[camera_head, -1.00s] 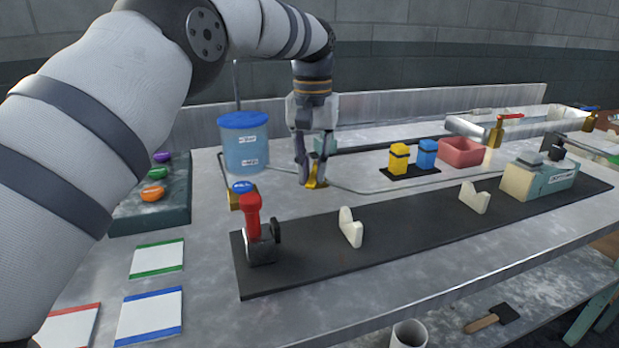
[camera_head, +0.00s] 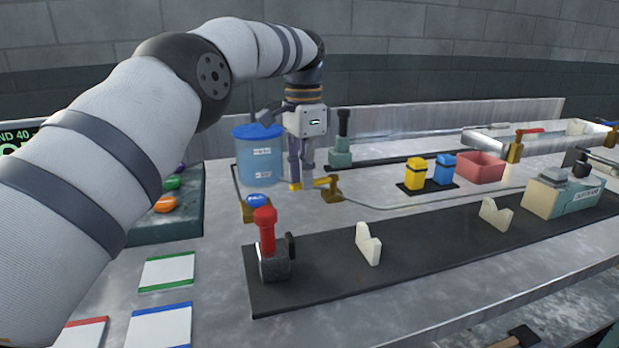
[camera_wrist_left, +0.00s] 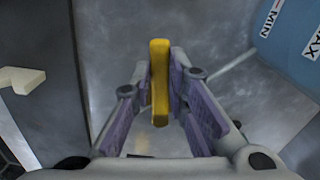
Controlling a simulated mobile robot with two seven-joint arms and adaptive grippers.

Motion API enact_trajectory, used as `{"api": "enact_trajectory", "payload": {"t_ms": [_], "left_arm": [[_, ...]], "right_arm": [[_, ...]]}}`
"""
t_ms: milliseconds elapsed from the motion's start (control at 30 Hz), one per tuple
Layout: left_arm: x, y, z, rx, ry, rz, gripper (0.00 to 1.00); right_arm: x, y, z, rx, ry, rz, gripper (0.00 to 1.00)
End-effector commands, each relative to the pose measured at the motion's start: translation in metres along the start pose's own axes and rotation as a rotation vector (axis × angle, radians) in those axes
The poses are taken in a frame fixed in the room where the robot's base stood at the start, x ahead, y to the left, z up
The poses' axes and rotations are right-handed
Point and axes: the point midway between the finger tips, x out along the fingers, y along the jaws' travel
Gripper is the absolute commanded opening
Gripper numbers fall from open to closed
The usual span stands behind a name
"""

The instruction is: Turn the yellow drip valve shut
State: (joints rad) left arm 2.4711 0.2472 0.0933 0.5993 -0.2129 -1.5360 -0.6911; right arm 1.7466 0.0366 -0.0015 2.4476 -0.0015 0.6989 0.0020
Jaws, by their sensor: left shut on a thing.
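The yellow drip valve's handle (camera_head: 295,186) shows at the fingertips of my left gripper (camera_head: 301,172) in the head view, left of the brass-coloured valve body (camera_head: 332,191) on the bench. The fingers point down and hide part of the handle. In the left wrist view the handle is a yellow bar (camera_wrist_left: 160,82) between the purple pads of my left gripper (camera_wrist_left: 161,80), which is shut on it. My right gripper is not in view.
A blue tank (camera_head: 259,155) stands close behind and left of my gripper. A red-handled valve (camera_head: 265,232) stands in front, on a black strip (camera_head: 320,282). Yellow (camera_head: 415,174) and blue (camera_head: 445,168) blocks and a pink tray (camera_head: 481,168) are to the right.

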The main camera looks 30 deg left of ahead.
Motion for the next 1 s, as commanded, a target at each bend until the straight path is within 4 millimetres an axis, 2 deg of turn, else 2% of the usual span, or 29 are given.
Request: {"api": "enact_trajectory", "payload": {"t_ms": [400, 933, 967, 1000], "left_arm": [[-0.0009, -0.0055, -0.0013, 0.16, 0.006, -0.001, 0.0], [-0.0015, -0.0059, -0.0018, 0.181, 0.007, -0.002, 0.0], [-0.0015, -0.0059, -0.0018, 0.181, 0.007, -0.002, 0.19], [-0.0015, -0.0059, -0.0018, 0.18, 0.007, -0.002, 0.28]], "right_arm": [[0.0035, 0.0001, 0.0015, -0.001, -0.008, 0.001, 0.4], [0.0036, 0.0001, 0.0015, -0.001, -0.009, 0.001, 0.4], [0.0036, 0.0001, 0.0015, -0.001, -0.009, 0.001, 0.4], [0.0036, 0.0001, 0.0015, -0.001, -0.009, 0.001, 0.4]]}}
